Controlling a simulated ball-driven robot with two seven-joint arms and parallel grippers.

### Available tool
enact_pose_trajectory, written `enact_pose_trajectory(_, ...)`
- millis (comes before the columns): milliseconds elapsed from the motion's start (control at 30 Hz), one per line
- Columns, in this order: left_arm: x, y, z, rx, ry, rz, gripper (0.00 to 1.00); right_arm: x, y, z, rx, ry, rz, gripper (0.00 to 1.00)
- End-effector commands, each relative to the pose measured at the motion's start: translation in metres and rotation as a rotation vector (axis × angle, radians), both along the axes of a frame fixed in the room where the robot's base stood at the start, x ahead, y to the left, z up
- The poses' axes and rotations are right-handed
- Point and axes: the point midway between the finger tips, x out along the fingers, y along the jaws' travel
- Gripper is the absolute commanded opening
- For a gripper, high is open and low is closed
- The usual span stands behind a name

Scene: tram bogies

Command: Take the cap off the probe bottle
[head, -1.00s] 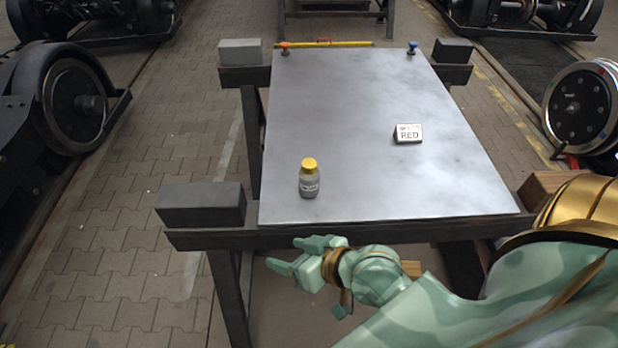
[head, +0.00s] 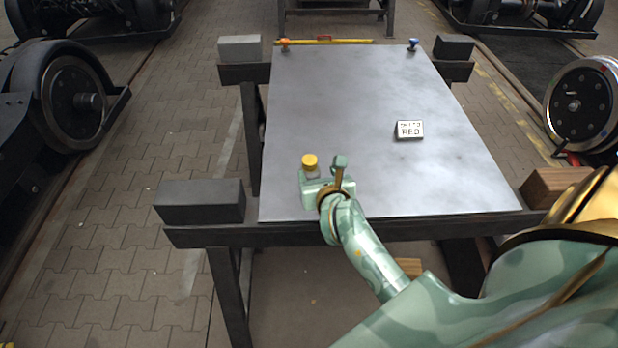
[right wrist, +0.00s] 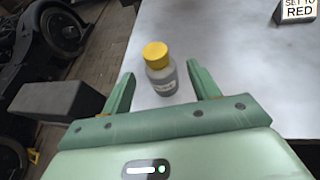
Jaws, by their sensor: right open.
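The probe bottle (right wrist: 162,80) is a small grey bottle with a label and a yellow cap (right wrist: 155,54). It stands upright near the front left of the grey metal table top. In the head view the cap (head: 309,161) shows, but my right gripper hides most of the body. My right gripper (right wrist: 163,86) is open, its two green fingers pointing at the bottle, which shows between and just beyond the fingertips. I cannot tell whether a finger touches it. The cap is on the bottle. My left gripper is not in view.
A small sign reading RED (head: 409,130) stands right of centre on the table top (head: 370,90). An orange knob (head: 285,44) and a blue one (head: 413,44) are at the far edge. The table's middle is clear.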

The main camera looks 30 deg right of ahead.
Motion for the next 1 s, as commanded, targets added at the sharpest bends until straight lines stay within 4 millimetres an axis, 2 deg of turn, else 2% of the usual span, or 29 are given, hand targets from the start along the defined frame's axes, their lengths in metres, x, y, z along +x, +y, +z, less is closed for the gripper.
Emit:
enact_pose_trajectory(100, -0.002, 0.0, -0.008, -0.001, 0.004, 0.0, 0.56, 0.023, -0.009, -0.012, -0.001, 0.0, -0.001, 0.61)
enact_pose_trajectory(367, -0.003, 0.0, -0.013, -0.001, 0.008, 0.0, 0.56, 0.045, -0.017, -0.022, -0.003, 0.0, 0.001, 0.61)
enact_pose_trajectory(600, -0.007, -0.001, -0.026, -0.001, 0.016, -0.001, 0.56, 0.078, -0.024, -0.041, -0.003, 0.0, 0.001, 0.61)
enact_pose_trajectory(700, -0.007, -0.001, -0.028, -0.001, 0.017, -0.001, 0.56, 0.085, -0.027, -0.044, -0.004, 0.001, 0.001, 0.61)
enact_pose_trajectory(933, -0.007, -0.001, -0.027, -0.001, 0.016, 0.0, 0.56, 0.086, -0.027, -0.043, -0.004, -0.001, 0.002, 0.61)
enact_pose_trajectory(1000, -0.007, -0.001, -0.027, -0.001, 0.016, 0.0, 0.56, 0.086, -0.027, -0.043, -0.004, -0.001, 0.002, 0.41)
